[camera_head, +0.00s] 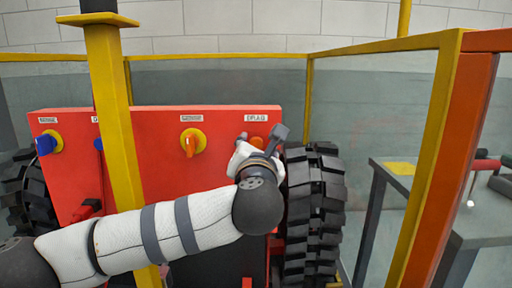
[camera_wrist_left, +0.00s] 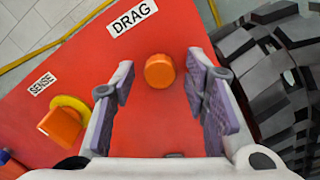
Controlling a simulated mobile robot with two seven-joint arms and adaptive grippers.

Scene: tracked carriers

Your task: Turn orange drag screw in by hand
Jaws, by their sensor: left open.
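The orange drag screw (camera_wrist_left: 159,70) is a round knob on the red panel, below the white DRAG label (camera_wrist_left: 132,16). In the head view the screw (camera_head: 257,142) is partly hidden behind my left gripper (camera_head: 262,138). In the left wrist view my left gripper (camera_wrist_left: 158,90) is open, its two purple-padded fingers on either side of the screw's line and apart from it. The screw shows between and a little beyond the fingertips; I cannot tell the exact gap. My right gripper is not in view.
An orange knob on a yellow disc (camera_head: 193,142) sits left of the screw under the SENSE label (camera_wrist_left: 41,84). A blue knob (camera_head: 46,144) is at the panel's far left. A black tyre (camera_head: 315,210) stands close right. Yellow posts (camera_head: 112,100) frame the panel.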

